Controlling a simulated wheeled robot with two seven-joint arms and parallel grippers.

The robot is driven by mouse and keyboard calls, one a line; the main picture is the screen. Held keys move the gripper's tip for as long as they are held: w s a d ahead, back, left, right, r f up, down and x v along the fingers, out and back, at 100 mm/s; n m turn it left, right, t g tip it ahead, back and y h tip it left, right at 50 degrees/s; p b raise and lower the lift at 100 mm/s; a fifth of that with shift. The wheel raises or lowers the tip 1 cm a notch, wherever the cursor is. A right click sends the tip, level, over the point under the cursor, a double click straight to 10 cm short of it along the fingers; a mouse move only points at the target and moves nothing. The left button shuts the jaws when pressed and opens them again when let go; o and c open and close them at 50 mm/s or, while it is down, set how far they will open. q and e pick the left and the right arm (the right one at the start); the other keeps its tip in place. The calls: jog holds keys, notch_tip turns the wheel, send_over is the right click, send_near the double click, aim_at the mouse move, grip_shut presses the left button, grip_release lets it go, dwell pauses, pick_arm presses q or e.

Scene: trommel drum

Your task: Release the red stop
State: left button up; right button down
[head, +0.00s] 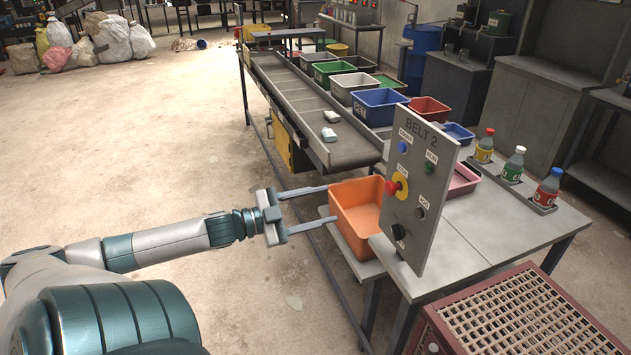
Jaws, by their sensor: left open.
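The red stop (391,188) is a red mushroom button on a yellow round base, on the grey upright panel (421,158) marked BELT 2. The panel also has a blue button, a green button, a dark button and a black knob. My left gripper (331,203) is open, its two long fingers pointing right. In the picture its fingertips lie over the left side of the orange bin (361,238), left of the red stop and apart from it. Nothing shows between the fingers. My right gripper is not in view.
The conveyor belt (300,108) runs away behind the panel, with two pale items on it. Several coloured bins line its right side. Three bottles stand in a holder (543,207) on the table at right. A red crate (520,325) sits front right. Open floor lies left.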

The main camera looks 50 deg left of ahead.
pick_arm(q)
jog(key=shift+s+a, duration=0.2)
jog(key=shift+s, duration=0.25)
jog(key=shift+f, duration=0.1)
dwell(0.4)
